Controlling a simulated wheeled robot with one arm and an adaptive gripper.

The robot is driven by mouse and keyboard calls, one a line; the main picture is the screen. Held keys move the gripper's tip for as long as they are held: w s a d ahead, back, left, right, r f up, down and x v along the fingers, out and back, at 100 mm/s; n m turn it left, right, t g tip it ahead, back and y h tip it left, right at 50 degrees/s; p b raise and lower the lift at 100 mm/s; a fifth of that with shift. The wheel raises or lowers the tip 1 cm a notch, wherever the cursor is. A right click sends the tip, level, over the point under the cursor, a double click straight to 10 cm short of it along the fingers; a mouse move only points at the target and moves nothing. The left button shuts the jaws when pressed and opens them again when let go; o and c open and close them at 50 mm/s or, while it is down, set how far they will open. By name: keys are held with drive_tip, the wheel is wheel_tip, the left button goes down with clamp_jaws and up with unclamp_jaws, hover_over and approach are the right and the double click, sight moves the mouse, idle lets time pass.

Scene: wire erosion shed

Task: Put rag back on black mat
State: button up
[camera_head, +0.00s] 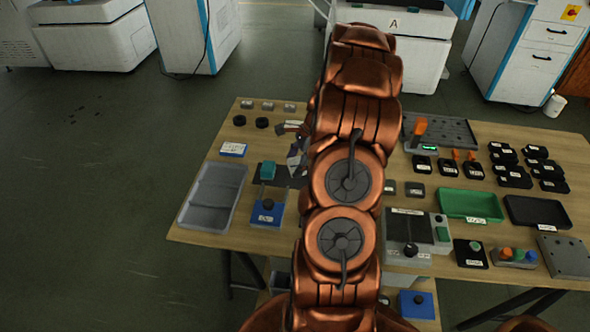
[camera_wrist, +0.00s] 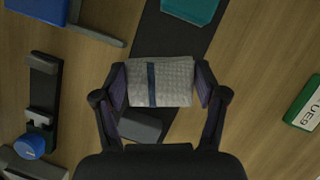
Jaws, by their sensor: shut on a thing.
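The rag (camera_wrist: 172,82) is pale grey and folded, with a dark blue stripe. In the wrist view it is held between the two fingers of my gripper (camera_wrist: 160,85), which are shut on its sides. The black mat (camera_wrist: 183,42) runs as a dark strip behind and below the rag. The gap between rag and mat is hard to judge. In the head view my gripper (camera_head: 295,150) is partly hidden by my arm, near the mat (camera_head: 286,182) on the table's left part. A teal block (camera_wrist: 190,8) and a grey block (camera_wrist: 141,126) are at the mat.
A grey tray (camera_head: 212,197) lies left of the mat, with a blue box with a black knob (camera_head: 267,215) in front. A labelled blue-and-white box (camera_head: 233,149) sits behind the tray. A green tray (camera_head: 468,204) and several black parts fill the table's right side.

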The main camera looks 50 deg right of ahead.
drive_tip(key=shift+f+p, duration=0.55)
drive_tip(key=shift+f, duration=1.1)
drive_tip(key=shift+f, duration=0.15)
drive_tip(key=o, duration=1.5)
drive_tip(key=shift+c, duration=0.2)
